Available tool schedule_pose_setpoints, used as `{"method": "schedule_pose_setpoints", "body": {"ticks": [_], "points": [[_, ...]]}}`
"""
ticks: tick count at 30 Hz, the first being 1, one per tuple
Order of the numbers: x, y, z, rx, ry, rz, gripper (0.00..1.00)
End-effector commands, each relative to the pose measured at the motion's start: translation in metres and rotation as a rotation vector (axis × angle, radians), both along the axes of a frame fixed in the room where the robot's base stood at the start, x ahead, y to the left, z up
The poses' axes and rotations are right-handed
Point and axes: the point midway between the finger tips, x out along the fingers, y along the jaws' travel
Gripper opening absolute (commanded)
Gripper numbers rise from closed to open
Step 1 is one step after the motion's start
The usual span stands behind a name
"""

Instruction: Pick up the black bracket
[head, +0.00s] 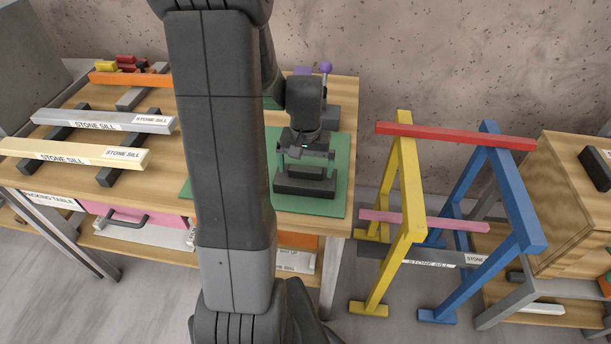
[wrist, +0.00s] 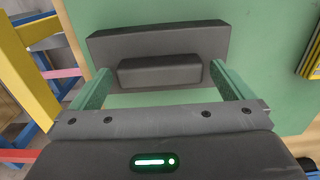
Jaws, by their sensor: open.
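The black bracket (head: 305,187) lies on the green mat (head: 337,172) on the wooden table. It is a dark, wide plate with a smaller raised block along one side. In the wrist view the bracket (wrist: 160,42) is straight ahead of the jaws, its raised block facing them. My gripper (wrist: 159,70) is open, with one green finger to each side of that raised block and nothing held. In the head view my gripper (head: 305,154) is over the bracket's far part. I cannot tell whether the fingers touch the bracket or the mat.
Pale and grey stone sills (head: 75,152) rest on dark bars at the table's left. A purple-knobbed device (head: 326,90) stands behind my gripper. Yellow (head: 408,200) and blue (head: 515,190) trestles with a red bar stand right of the table. My arm hides the table's middle.

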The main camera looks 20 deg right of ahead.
Motion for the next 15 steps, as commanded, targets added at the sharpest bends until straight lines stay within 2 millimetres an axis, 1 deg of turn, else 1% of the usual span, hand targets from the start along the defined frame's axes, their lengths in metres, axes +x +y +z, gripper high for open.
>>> {"method": "schedule_pose_setpoints", "body": {"ticks": [7, 8, 9, 14, 15], "points": [[0.0003, -0.0001, -0.0024, -0.001, -0.002, 0.000, 1.00], [0.0003, -0.0001, -0.0024, -0.001, -0.002, 0.000, 0.98], [0.0003, -0.0001, -0.0023, -0.001, -0.002, 0.000, 0.90], [0.0003, -0.0001, -0.0022, -0.001, -0.001, 0.000, 0.59], [0.0003, -0.0002, -0.0021, -0.001, -0.002, 0.000, 0.59]]}}
